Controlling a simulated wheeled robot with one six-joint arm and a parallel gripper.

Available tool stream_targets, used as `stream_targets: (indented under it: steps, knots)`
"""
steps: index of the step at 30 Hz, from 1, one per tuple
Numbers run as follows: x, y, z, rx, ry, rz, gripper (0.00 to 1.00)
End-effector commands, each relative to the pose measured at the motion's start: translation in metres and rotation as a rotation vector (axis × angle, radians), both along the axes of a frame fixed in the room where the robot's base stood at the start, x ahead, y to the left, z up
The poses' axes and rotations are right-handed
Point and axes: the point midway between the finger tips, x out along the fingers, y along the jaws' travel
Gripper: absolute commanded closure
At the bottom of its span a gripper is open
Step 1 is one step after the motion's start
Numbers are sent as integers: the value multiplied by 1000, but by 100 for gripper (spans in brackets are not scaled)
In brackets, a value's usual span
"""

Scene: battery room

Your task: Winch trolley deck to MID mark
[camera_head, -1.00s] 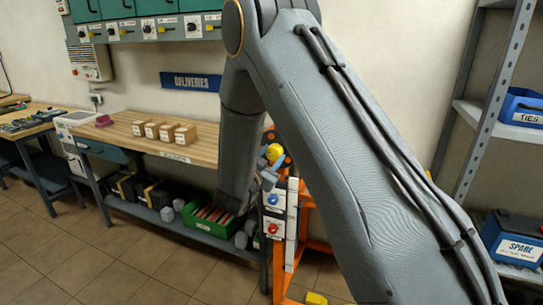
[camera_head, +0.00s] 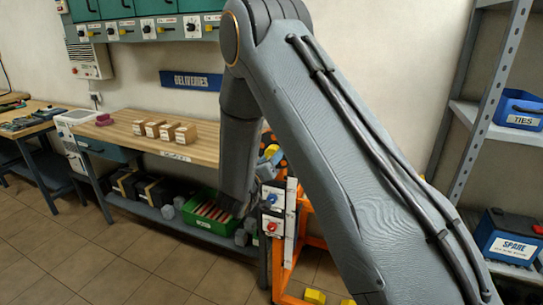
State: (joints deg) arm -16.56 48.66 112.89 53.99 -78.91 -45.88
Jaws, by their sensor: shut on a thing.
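The trolley is an orange frame (camera_head: 288,284) at bottom centre, largely hidden behind my arm. A pale upright strip (camera_head: 290,222) stands on it, beside a white panel (camera_head: 272,222) with a blue and a red knob. A yellow knob-like part (camera_head: 271,151) shows at the trolley's top; it looks like the winch handle grip. My gripper (camera_head: 266,167) is at this yellow part and shut on it, with the fingers mostly hidden by my wrist. I cannot make out the deck's height or the MID mark.
A workbench (camera_head: 205,149) with several small boxes stands to the left. A green crate (camera_head: 208,226) sits on its lower shelf, close to my wrist. A metal rack (camera_head: 481,110) stands at the right. Yellow blocks (camera_head: 315,296) show low at the trolley. Floor at lower left is clear.

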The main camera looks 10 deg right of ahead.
Motion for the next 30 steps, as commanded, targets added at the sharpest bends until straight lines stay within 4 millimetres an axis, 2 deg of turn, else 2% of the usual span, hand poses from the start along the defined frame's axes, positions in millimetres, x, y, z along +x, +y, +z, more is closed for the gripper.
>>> stream_targets:
  steps: [15,30]
  knots:
    - [-2,-1,1,-355,260,0,81]
    - [-1,-2,1,-494,361,0,81]
